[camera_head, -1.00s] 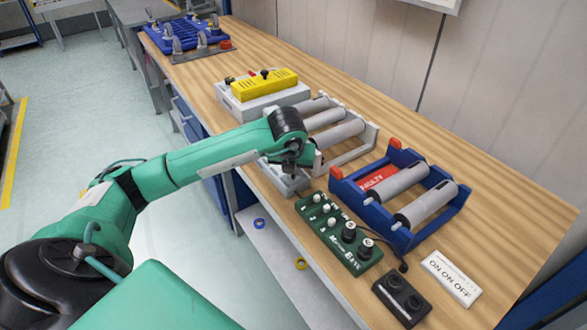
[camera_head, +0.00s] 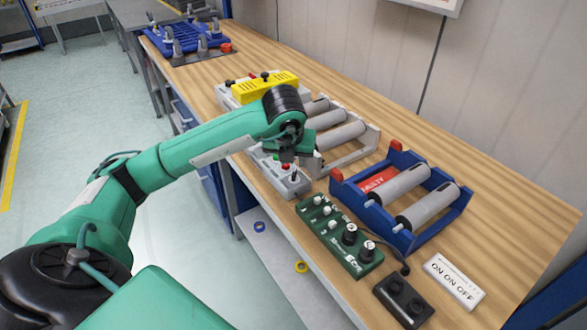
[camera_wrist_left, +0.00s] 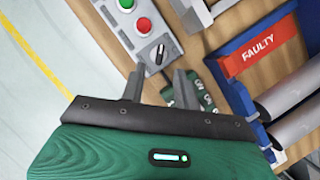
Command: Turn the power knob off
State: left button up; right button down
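A grey control box (camera_head: 276,174) sits at the front edge of the wooden bench. The knob shows just beyond the gap between the fingertips. In the head view my left gripper (camera_head: 287,156) hangs over the box and hides part of it. My right gripper is not in view.
A green knob panel (camera_head: 340,235) and a blue roller frame (camera_head: 345,190) with a "FAULTY" label stand right of the box. A grey roller rack (camera_head: 350,155) is behind. A black two-button box (camera_head: 403,300) and an "ON ON OFF" plate (camera_head: 453,280) lie at the front right.

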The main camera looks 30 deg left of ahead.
pick_arm(q)
jog(key=v, duration=0.7)
jog(key=shift+r, duration=0.2)
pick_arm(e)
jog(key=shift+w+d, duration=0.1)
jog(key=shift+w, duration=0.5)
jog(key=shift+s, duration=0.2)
